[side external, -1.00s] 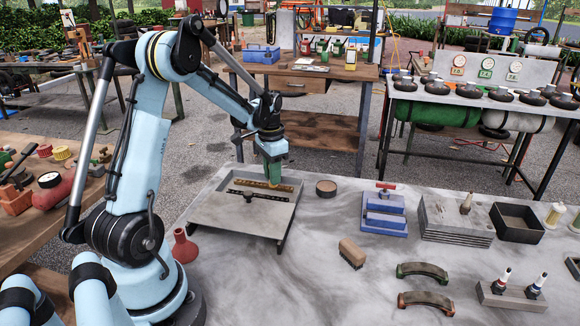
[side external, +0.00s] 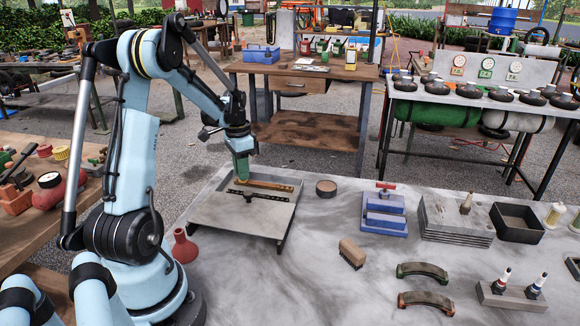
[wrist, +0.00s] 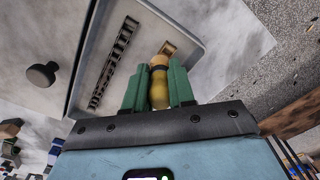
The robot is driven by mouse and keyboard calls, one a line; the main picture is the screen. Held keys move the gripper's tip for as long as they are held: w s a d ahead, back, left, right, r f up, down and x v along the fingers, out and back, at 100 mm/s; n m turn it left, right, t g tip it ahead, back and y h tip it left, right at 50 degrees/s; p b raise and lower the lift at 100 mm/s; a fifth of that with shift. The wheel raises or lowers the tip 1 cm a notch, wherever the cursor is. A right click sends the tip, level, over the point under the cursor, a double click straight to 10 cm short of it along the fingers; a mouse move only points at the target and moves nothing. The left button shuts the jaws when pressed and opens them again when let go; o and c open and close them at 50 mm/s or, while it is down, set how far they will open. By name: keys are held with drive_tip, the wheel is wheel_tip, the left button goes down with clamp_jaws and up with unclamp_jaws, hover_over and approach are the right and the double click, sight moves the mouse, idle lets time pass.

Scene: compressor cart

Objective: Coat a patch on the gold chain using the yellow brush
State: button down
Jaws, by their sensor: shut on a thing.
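My gripper (side external: 243,172) has green fingers and points down over the left end of the gold chain (side external: 272,186). In the wrist view the fingers (wrist: 158,88) are shut on the yellow brush (wrist: 158,92), which lies between them. Its tan tip is close to the gold chain (wrist: 168,47), most of which is hidden behind the brush and fingers. I cannot tell whether the tip touches it. The gold chain lies across the rear of a shallow grey tray (side external: 228,216). A dark chain (side external: 258,197) lies in front of it, clear in the wrist view (wrist: 113,62).
A red funnel-shaped piece (side external: 184,246) stands left of the tray. A round tin (side external: 326,188) is to its right. A wooden block brush (side external: 352,253), curved shoes (side external: 423,271) and a blue block (side external: 384,214) lie farther right. The bench front centre is clear.

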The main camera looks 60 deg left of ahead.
drive_tip(key=shift+s+a, duration=0.6)
drive_tip(key=shift+s+a+r, duration=0.1)
drive_tip(key=shift+a+r, duration=0.05)
drive_tip(key=shift+r, duration=0.1)
wheel_tip(320, 180, up, 8)
drive_tip(key=shift+f, duration=0.25)
drive_tip(key=w+d+r, duration=0.2)
drive_tip(key=w+d, duration=0.1)
drive_tip(key=d, duration=0.5)
drive_tip(key=w+d+r, duration=0.2)
drive_tip(key=w+d, duration=0.2)
drive_tip(key=d, duration=0.4)
drive_tip(key=s+d+r, duration=0.1)
drive_tip(key=d+r, duration=0.2)
drive_tip(key=d, duration=1.3)
drive_tip(key=shift+s+d+r, duration=0.15)
drive_tip(key=shift+s+d, duration=0.1)
drive_tip(key=shift+s, duration=0.05)
